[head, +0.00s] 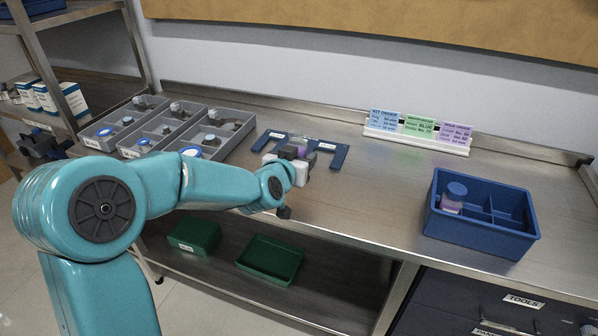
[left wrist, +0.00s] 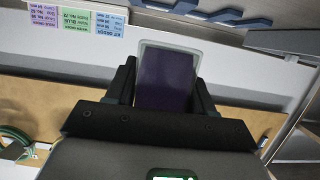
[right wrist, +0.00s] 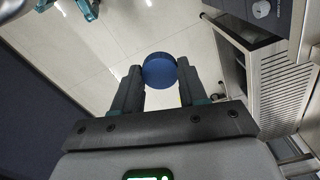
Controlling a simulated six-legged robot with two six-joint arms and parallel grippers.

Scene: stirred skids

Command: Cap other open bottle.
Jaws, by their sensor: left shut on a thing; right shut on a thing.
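My left gripper (head: 291,156) is shut on a bottle with purple contents (head: 299,143) at the blue notched holder (head: 333,158) on the bench. In the left wrist view the bottle (left wrist: 166,78) sits between the fingers (left wrist: 165,98). No cap shows on it, but its mouth is too small to make out. My right gripper (right wrist: 160,88) is shut on a round blue cap (right wrist: 160,70) in the right wrist view, with floor behind it. The right arm is outside the head view. Another bottle with a blue cap (head: 454,194) stands in the blue divided crate (head: 480,240).
Grey divided bins (head: 207,131) with caps and other small parts stand at the bench's left. A card stand (head: 417,139) is at the back. Green bins (head: 270,258) sit on the lower shelf. The bench between the holder and the crate is clear.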

